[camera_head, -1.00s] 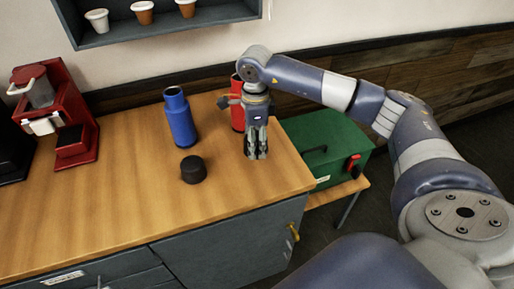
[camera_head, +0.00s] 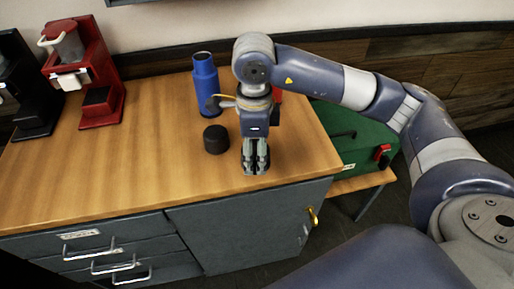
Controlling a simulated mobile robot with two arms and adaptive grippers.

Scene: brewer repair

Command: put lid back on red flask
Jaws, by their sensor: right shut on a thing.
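A black round lid (camera_head: 215,140) lies on the wooden counter, apart from my right gripper and to its left. My right gripper (camera_head: 256,168) points down near the front right of the counter, its fingers close together. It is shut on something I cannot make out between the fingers. The red flask (camera_head: 277,96) is behind my right wrist; only a red sliver shows, and its top is hidden. A blue flask (camera_head: 207,88) stands upright behind the black lid, its top looking open. My left gripper is not in view.
A red brewer (camera_head: 90,75) and a black one (camera_head: 28,95) stand at the left of the counter (camera_head: 120,170). A green box (camera_head: 350,140) sits on a low bench to the right. The counter's left and middle are clear.

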